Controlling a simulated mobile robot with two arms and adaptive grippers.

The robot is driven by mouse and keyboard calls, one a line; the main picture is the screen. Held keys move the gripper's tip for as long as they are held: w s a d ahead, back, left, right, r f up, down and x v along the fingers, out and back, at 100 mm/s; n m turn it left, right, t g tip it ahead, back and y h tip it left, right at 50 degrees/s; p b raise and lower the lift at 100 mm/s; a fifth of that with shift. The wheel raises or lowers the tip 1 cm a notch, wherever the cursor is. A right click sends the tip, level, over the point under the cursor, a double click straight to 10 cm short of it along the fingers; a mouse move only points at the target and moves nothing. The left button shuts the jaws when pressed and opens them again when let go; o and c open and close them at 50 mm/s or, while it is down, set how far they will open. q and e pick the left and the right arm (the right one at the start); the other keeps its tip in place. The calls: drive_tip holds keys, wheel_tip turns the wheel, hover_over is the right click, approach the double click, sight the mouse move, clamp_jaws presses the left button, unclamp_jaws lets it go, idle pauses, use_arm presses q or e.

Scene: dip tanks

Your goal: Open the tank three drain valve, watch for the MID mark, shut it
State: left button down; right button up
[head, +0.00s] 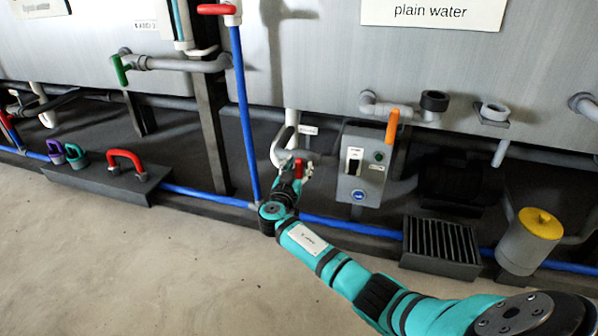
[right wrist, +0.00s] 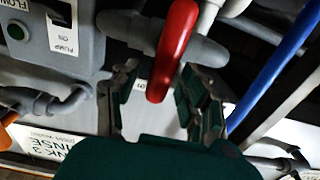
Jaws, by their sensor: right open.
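A valve with a red lever handle (head: 298,168) sits on the pipework below the plain water tank (head: 340,70). In the right wrist view the red handle (right wrist: 172,50) hangs between the two fingers of my right gripper (right wrist: 160,72), with its grey valve body behind. The gripper is open, with space seen beside the handle; I cannot tell whether a finger touches it. In the head view my right gripper (head: 291,178) is small and partly merges with the handle. A partly hidden sign (right wrist: 50,146) reads "NK 3" and "INSE". No MID mark is legible. My left gripper is out of view.
A blue upright pipe (head: 244,110) is close on the left. A black grate (head: 440,245) and yellow-topped canister (head: 538,225) stand right. The floor in front is clear.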

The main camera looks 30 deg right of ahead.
drive_tip(key=shift+w+d, duration=0.2)
drive_tip(key=shift+d, duration=0.05)
clamp_jaws()
